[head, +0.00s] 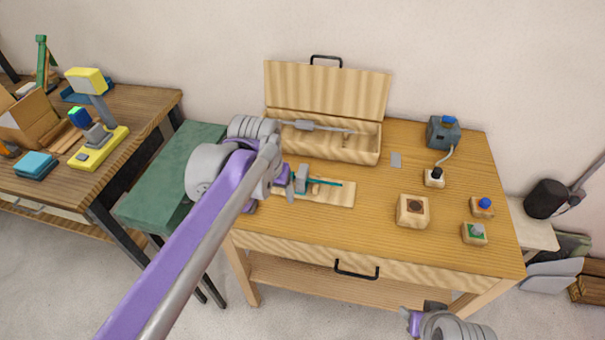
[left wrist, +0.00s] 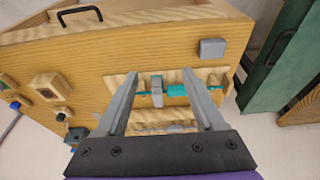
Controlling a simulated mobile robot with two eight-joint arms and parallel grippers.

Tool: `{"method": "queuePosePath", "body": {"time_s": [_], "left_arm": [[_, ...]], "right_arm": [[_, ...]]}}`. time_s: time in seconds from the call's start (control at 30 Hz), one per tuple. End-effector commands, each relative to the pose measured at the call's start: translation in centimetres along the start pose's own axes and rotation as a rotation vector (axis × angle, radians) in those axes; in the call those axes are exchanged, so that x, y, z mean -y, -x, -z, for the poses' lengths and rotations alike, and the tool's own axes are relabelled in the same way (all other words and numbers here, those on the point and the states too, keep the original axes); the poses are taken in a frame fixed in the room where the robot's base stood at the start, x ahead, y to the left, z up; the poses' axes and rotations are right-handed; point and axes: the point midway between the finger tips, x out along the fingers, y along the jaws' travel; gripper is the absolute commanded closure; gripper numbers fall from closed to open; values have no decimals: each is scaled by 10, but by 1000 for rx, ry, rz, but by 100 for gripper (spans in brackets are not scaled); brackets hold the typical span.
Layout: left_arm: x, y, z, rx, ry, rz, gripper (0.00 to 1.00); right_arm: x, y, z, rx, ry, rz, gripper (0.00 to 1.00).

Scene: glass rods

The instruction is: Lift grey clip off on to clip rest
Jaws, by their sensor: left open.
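The grey clip (head: 301,178) stands on a pale wooden board (head: 342,196), over a thin teal rod (head: 331,183). In the left wrist view the clip (left wrist: 156,88) shows between my fingertips, with the teal rod (left wrist: 177,90) running crosswise. My left gripper (left wrist: 162,73) is open, its fingers apart on either side of the clip; I cannot tell if they touch it. In the head view my arm partly hides this gripper and the board's left end. A grey block (left wrist: 212,48), perhaps the clip rest, lies on the table beside the board. My right arm shows at the bottom edge; its fingers are not visible.
An open wooden case (head: 345,155) with a grey tool inside stands behind the board. A grey box (head: 443,133) with a cable and several small wooden blocks, one of them a larger block with a dark hole (head: 412,210), occupy the right side. The table's front middle is clear.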

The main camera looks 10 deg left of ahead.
Motion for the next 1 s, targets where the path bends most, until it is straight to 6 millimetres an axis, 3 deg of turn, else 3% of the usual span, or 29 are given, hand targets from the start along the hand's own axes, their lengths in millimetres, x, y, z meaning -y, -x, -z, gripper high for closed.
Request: {"method": "queuePosePath", "body": {"time_s": [0.03, 0.2, 0.3, 0.43, 0.67, 1.0], "left_arm": [[-2, 2, 27, 24, -1, 0, 30], [-10, -2, 94, 107, 0, 0, 30], [-14, -10, 127, 154, 0, 2, 30], [-19, -24, 158, 209, 0, 4, 30], [-24, -41, 179, 260, 0, 7, 30], [-24, -87, 169, 266, 0, 7, 30]], "right_arm": [[0, 2, 2, -2, 0, 0, 50], [0, 6, 6, -6, 0, 0, 50], [0, 8, 9, -8, 0, 0, 50], [0, 11, 12, -11, 0, 0, 50], [0, 13, 14, -13, 0, 0, 50], [0, 7, 7, -6, 0, 0, 50]]}}
